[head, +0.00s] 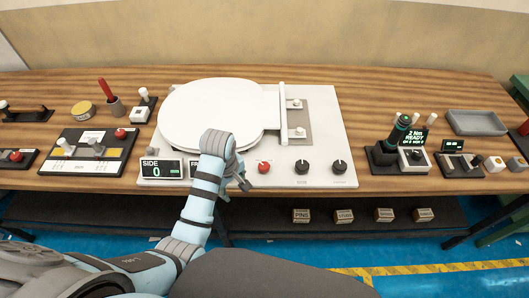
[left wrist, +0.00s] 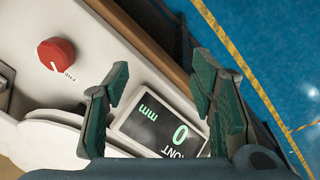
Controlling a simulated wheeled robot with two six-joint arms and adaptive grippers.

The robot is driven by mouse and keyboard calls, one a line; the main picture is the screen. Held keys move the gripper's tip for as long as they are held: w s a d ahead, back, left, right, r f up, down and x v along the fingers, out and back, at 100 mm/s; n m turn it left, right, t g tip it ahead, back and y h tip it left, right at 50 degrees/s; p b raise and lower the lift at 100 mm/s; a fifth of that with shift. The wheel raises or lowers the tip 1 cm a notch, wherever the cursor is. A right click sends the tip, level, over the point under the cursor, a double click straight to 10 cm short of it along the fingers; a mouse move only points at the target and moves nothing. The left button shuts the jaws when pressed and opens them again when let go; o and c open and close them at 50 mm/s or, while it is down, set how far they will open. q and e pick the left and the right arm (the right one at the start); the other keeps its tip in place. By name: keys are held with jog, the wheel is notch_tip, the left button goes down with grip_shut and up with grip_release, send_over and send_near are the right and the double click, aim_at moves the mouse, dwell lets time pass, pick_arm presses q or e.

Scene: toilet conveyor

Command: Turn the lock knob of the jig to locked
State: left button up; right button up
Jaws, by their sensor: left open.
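The jig is a white panel (head: 325,120) on the bench, with a white toilet seat and lid (head: 210,110) on it. A red knob (head: 264,167) sits at its front edge, beside two black knobs (head: 302,167) and (head: 339,167). In the left wrist view the red knob (left wrist: 57,54) shows a white pointer mark and a small label that I cannot read surely. My left gripper (head: 245,182) is open and empty, just left of the red knob and apart from it. Its fingers (left wrist: 160,65) show over the front display (left wrist: 160,125). My right gripper is not in view.
The side display (head: 161,170) reads 0, left of my arm. A black switch box (head: 95,150) stands left of the jig; a screwdriver station (head: 400,155) and a grey tray (head: 475,122) stand right. Small boxes (head: 343,216) sit on a shelf below.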

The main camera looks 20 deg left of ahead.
pick_arm(q)
jog(key=w+d+r+n, duration=0.3)
jog(key=w+r, duration=0.2)
jog(key=w, duration=0.1)
notch_tip(320, 180, up, 7)
jog(key=n+g, duration=0.2)
jog(key=n, duration=0.2)
send_over(264, 165)
jog(key=shift+n, duration=0.3)
notch_tip(264, 165, down, 13)
jog(key=b, duration=0.4)
jog(key=shift+d+f, duration=0.1)
jog(key=shift+f, duration=0.05)
jog(key=shift+c, duration=0.3)
jog(key=c, duration=1.1)
